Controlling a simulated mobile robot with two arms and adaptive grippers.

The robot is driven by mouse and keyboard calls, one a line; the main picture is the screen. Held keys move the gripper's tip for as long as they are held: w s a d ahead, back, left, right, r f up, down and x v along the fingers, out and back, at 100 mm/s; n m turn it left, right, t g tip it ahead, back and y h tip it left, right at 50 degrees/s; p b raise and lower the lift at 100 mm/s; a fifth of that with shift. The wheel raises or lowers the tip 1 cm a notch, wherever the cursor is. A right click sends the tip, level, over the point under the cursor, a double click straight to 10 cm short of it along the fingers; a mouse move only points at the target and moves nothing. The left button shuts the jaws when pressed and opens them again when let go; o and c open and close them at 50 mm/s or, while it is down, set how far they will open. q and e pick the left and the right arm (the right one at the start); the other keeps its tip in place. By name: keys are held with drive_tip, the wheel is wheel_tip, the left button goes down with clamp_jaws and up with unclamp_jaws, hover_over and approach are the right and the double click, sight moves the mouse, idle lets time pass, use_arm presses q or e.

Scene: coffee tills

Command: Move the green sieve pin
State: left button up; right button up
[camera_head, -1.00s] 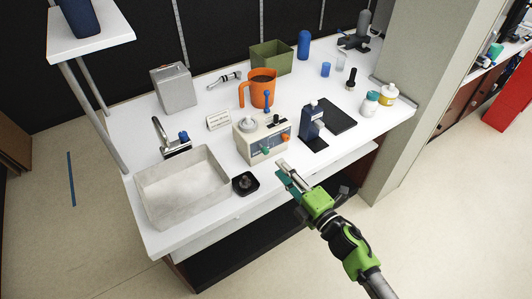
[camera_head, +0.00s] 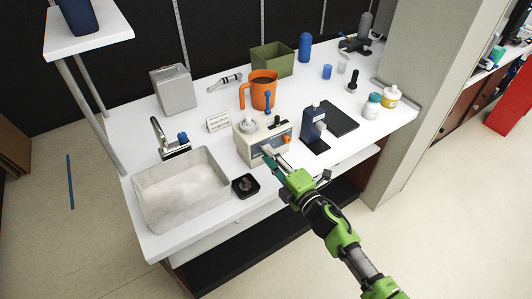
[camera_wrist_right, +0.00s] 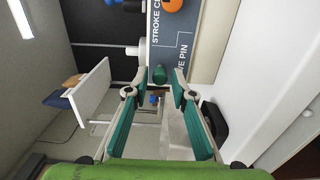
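The green sieve pin (camera_wrist_right: 159,75) is a small green knob on the front panel of the cream machine (camera_head: 247,149). The panel (camera_wrist_right: 180,42) carries partly visible lettering ending in "VE PIN" in the right wrist view. My right gripper (camera_head: 267,153) is at the machine's front and hides the pin in the head view. In the right wrist view its two fingers are open, one on each side of the pin, with a gap to both. My left gripper is not in view.
An orange knob (camera_head: 286,139) is on the same panel, right of my gripper. A blue lever (camera_head: 267,101) stands on top. A small black tray (camera_head: 245,186) and the sink (camera_head: 185,190) are to the left.

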clamp_jaws()
drive_tip(key=shift+w+a, duration=0.25)
drive_tip(key=shift+w, duration=0.2)
drive_tip(key=o, duration=0.5)
unclamp_jaws()
